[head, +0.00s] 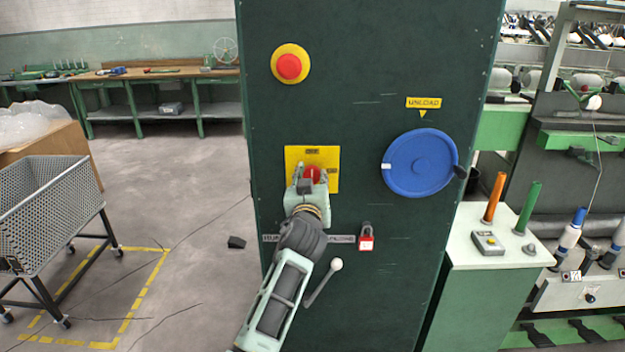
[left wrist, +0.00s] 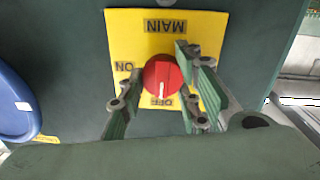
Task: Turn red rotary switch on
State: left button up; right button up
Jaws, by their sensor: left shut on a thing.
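The red rotary switch (left wrist: 160,74) sits on a yellow plate (head: 331,155) on the dark green cabinet. The wrist view shows the plate upside down, with MAIN, ON and OFF labels. The white mark on the knob points at OFF. My left gripper (head: 312,178) is at the knob, its fingers on either side of it, shut on it. In the wrist view one finger is left of the knob and two are on its right. In the head view the gripper hides the lower part of the plate. My right gripper is not in view.
A wire cart (head: 45,215) stands left on open floor. A small console (head: 505,252) stands right.

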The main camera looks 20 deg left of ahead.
pick_arm(q)
jog(key=shift+d+m, duration=0.15)
jog(key=shift+m, duration=0.25)
jog(key=m+p, duration=0.1)
jog(key=m, duration=0.2)
jog(key=shift+f+m+p, duration=0.1)
jog(key=shift+m+p, duration=0.2)
jog(key=shift+m, duration=0.1)
jog(key=m+p, duration=0.1)
jog(key=m, duration=0.3)
jog(key=shift+f+g+p, duration=0.15)
jog(key=shift+g+p, duration=0.15)
jog(key=shift+p, duration=0.05)
jog(key=shift+s+f+m+g+y+p, duration=0.15)
jog(key=shift+m+p, duration=0.65)
jog(key=shift+m, duration=1.35)
jog(key=shift+f+m+g+y+p, duration=0.2)
jog(key=shift+m+p, duration=0.6)
jog(key=shift+m, duration=1.35)
jog(key=o, duration=1)
jog(key=shift+c, duration=0.2)
jog(key=shift+o, duration=0.5)
jog(key=shift+r, duration=0.1)
jog(key=shift+a+r, duration=0.1)
jog(key=shift+a, duration=0.1)
